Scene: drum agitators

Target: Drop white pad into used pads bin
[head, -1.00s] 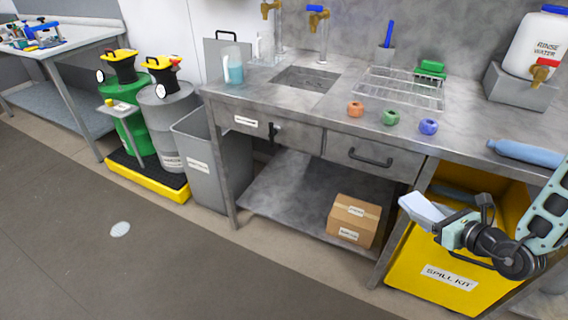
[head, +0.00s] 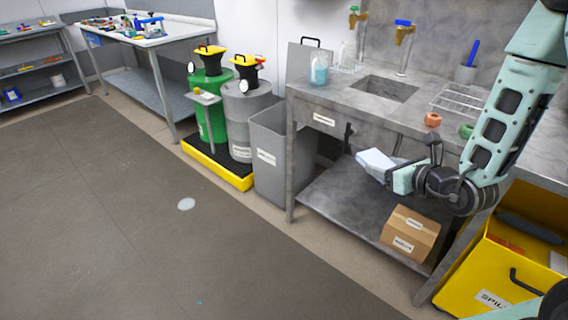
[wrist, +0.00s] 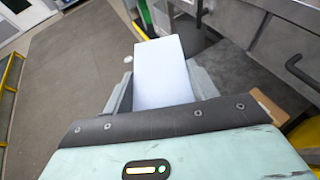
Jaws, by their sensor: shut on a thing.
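The white pad (head: 374,163) is held in my gripper (head: 388,172), in front of the metal sink bench. In the wrist view the pad (wrist: 163,72) sticks out flat between the two grey fingers of my gripper (wrist: 160,88), which are shut on it. A tall grey bin (head: 267,170) with a white label stands on the floor at the left end of the bench, left of the gripper and apart from it. The label is too small to read, and the bin's inside is hardly visible.
Green (head: 207,100) and grey (head: 243,112) drums with yellow-topped funnels stand on a yellow spill pallet (head: 215,167) left of the bin. A cardboard box (head: 409,233) is on the bench's lower shelf. A yellow spill kit (head: 490,270) stands at right. The floor at left is clear.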

